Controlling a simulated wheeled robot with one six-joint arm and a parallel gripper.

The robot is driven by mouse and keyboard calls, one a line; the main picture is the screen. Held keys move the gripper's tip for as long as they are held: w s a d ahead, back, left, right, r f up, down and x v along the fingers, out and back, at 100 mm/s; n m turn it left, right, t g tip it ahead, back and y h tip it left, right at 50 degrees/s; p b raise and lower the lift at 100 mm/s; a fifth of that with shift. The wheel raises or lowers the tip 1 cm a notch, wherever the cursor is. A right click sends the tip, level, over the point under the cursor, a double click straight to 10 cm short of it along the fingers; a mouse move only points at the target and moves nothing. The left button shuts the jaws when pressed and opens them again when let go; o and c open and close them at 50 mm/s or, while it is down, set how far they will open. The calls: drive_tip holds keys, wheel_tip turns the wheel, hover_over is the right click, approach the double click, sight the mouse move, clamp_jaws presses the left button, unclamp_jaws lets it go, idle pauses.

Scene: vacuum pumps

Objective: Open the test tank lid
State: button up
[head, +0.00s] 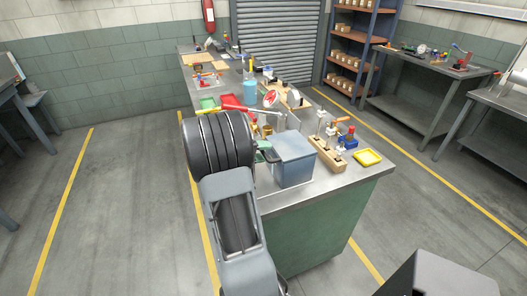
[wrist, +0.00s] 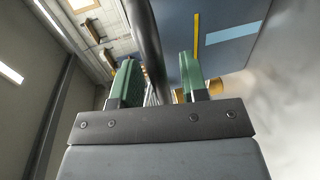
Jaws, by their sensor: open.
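The test tank (head: 294,170) is a blue-grey box on the near part of the bench, with its flat lid (head: 292,144) lying shut on top. A dark handle (head: 271,157) sticks out at the tank's left side. My gripper (head: 263,148) is at that handle, partly hidden by my arm in the head view. In the wrist view my gripper (wrist: 157,68) shows two green fingers, apart. A dark bar, seemingly the handle (wrist: 145,35), runs between them; I cannot tell if it touches either finger. The tank's blue side (wrist: 235,45), with a yellow strip, fills the upper right.
A wooden block with fittings (head: 328,153) and a yellow tray (head: 368,157) stand right of the tank. A red-handled tool (head: 236,104), a green tray (head: 208,103) and a blue bottle (head: 250,88) lie behind it. The floor left of the bench is clear.

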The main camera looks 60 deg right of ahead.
drive_tip(key=shift+c, duration=0.2)
clamp_jaws()
drive_tip(key=shift+r, duration=0.15)
